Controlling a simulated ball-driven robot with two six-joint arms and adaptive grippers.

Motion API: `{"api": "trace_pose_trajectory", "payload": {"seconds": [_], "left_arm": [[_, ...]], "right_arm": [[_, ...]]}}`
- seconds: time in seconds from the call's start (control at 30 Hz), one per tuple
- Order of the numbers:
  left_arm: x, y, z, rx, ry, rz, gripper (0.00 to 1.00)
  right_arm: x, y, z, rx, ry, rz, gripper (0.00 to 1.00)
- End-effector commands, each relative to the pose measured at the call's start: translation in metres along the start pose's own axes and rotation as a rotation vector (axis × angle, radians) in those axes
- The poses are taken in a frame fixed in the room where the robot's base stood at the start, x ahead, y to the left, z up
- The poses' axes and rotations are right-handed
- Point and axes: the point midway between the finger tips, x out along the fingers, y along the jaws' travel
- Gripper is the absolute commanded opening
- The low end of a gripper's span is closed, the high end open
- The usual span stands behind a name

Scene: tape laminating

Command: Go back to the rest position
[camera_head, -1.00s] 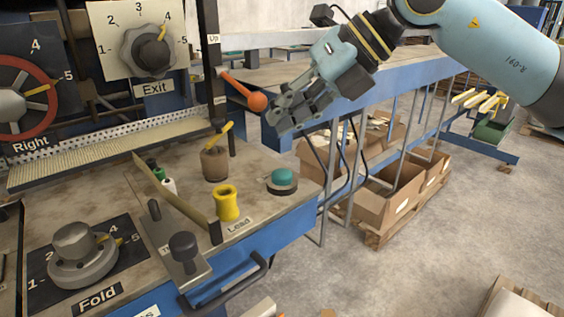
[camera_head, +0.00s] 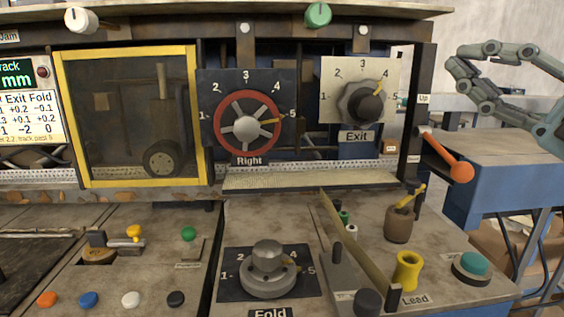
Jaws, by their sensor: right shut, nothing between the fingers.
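My right gripper (camera_head: 462,76) is at the right edge of the head view, its fingers pointing left. It is shut and empty. It hangs in the air above and to the right of the orange lever knob (camera_head: 461,172), apart from it and clear of the machine panel. My left gripper is not in view.
The machine front carries the red Right dial (camera_head: 219,136), the Exit knob (camera_head: 367,102) and the Fold knob (camera_head: 268,270).

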Motion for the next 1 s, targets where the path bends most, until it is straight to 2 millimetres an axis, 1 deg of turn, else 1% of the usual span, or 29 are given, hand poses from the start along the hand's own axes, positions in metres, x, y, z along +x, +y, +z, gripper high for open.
{"api": "trace_pose_trajectory", "payload": {"seconds": [0.03,0.07,0.1,0.13,0.17,0.2,0.27,0.3,0.37,0.4,0.47,0.5,0.57,0.6,0.67,0.7,0.77,0.83,0.87,0.9,0.97,1.0], "left_arm": [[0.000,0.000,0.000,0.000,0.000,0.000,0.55],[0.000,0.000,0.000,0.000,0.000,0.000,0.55],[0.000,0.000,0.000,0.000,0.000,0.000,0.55],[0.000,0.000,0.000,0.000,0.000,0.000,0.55],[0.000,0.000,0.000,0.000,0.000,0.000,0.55],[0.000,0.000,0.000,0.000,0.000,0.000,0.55],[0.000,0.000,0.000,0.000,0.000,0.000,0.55],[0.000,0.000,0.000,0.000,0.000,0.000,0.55],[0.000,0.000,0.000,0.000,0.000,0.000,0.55],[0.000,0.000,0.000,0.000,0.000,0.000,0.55],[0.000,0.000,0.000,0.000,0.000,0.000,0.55],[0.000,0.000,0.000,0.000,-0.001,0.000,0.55],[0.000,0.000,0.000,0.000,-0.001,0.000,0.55],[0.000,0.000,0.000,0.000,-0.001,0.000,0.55],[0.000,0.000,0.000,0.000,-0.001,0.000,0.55],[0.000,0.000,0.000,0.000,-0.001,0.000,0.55],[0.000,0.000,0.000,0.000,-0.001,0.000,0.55],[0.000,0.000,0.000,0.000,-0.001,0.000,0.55],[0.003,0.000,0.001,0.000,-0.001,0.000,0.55],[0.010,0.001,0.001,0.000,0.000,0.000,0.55],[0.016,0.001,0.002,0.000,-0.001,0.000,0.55],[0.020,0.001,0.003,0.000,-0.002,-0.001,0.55]], "right_arm": [[-0.009,0.004,0.021,0.114,-0.148,0.073,0.00],[-0.018,0.005,0.037,0.183,-0.248,0.111,0.00],[-0.032,0.000,0.058,0.277,-0.388,0.145,0.00],[-0.046,-0.009,0.072,0.347,-0.496,0.159,0.00],[-0.061,-0.020,0.086,0.416,-0.606,0.164,0.00],[-0.084,-0.040,0.099,0.510,-0.753,0.154,0.00],[-0.120,-0.075,0.109,0.638,-0.958,0.110,0.00],[-0.143,-0.099,0.109,0.717,-1.081,0.065,0.00],[-0.176,-0.133,0.100,0.824,-1.241,-0.019,0.00],[-0.194,-0.153,0.090,0.887,-1.330,-0.079,0.00],[-0.219,-0.179,0.071,0.969,-1.442,-0.173,0.00],[-0.233,-0.193,0.058,1.016,-1.504,-0.237,0.00],[-0.251,-0.210,0.036,1.080,-1.580,-0.329,0.00],[-0.262,-0.220,0.021,1.120,-1.624,-0.390,0.00],[-0.276,-0.232,-0.001,1.174,-1.679,-0.483,0.00],[-0.284,-0.238,-0.016,1.209,-1.710,-0.544,0.00],[-0.296,-0.246,-0.040,1.259,-1.750,-0.639,0.00],[-0.308,-0.252,-0.067,1.314,-1.788,-0.753,0.00],[-0.313,-0.263,-0.070,1.321,-1.797,-0.777,0.00],[-0.319,-0.285,-0.064,1.314,-1.803,-0.774,0.00],[-0.328,-0.312,-0.059,1.312,-1.811,-0.777,0.00],[-0.334,-0.330,-0.057,1.312,-1.817,-0.780,0.00]]}}
